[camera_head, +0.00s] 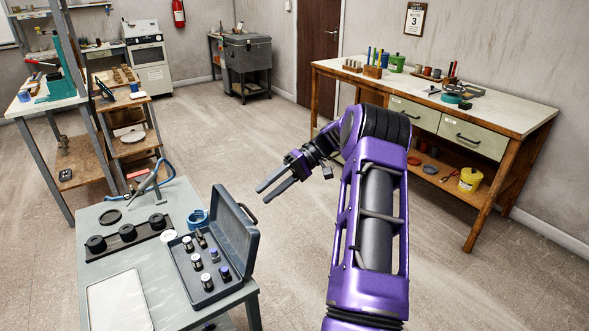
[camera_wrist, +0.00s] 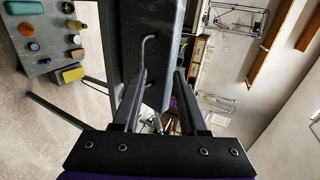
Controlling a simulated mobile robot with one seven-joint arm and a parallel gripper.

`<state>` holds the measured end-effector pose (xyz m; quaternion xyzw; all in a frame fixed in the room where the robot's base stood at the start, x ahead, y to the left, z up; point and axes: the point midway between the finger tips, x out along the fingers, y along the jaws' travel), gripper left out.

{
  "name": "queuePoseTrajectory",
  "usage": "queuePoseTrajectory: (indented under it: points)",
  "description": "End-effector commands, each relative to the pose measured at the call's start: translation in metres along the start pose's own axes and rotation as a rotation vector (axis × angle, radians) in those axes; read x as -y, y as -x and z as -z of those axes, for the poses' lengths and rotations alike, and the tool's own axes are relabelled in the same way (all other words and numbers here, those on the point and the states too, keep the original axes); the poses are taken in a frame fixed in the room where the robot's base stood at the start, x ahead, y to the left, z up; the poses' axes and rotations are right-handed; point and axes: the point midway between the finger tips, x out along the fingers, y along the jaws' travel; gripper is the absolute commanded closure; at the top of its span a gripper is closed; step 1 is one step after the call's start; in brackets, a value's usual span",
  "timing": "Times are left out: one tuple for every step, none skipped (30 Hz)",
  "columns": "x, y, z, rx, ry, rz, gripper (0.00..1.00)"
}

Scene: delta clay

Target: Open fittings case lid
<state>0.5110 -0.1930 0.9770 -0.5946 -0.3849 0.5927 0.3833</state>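The fittings case (camera_head: 186,287) is a dark grey box on the near table, with several small metal and dark fittings standing in it. Its lid (camera_head: 238,243) is raised and stands roughly upright along the right side, with a dark handle (camera_head: 247,213) on its outer side. My gripper (camera_head: 268,187) is up and to the right of the lid, apart from it, and its two fingers are parted with nothing between them.
The near table (camera_head: 228,300) also bears a dark strip with black round parts (camera_head: 128,233), a blue ring-like item (camera_head: 197,218) and a pale tray (camera_head: 118,301). A workbench (camera_head: 480,113) stands at the right wall. The floor (camera_head: 250,140) between is clear.

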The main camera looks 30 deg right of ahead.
Motion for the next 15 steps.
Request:
queuePoseTrajectory:
  points:
    - [-0.001, 0.011, 0.000, -0.003, 0.000, -0.001, 0.58]
    - [-0.001, 0.018, 0.000, -0.002, 0.000, -0.001, 0.58]
    - [-0.001, 0.025, 0.000, -0.002, 0.000, -0.001, 0.58]
    - [-0.001, 0.031, 0.001, -0.001, 0.001, 0.000, 0.58]
    - [-0.001, 0.036, 0.001, -0.002, 0.000, 0.000, 0.58]
    - [-0.001, 0.044, 0.000, -0.002, 0.000, 0.000, 0.58]
    - [-0.001, 0.049, 0.000, -0.001, 0.000, 0.000, 0.58]
    - [-0.001, 0.053, 0.000, -0.001, 0.000, 0.000, 0.58]
    - [-0.001, 0.059, 0.001, -0.001, 0.000, 0.000, 0.58]
    - [-0.001, 0.064, 0.001, -0.001, -0.001, 0.000, 0.58]
    - [-0.001, 0.068, 0.001, -0.001, -0.001, 0.000, 0.58]
    - [-0.001, 0.074, 0.000, -0.001, 0.000, -0.001, 0.58]
    - [-0.001, 0.078, 0.000, -0.001, -0.001, -0.001, 0.58]
    - [0.003, 0.082, 0.000, 0.002, 0.000, 0.002, 0.58]
    - [0.004, 0.086, 0.001, 0.003, 0.002, 0.002, 0.58]
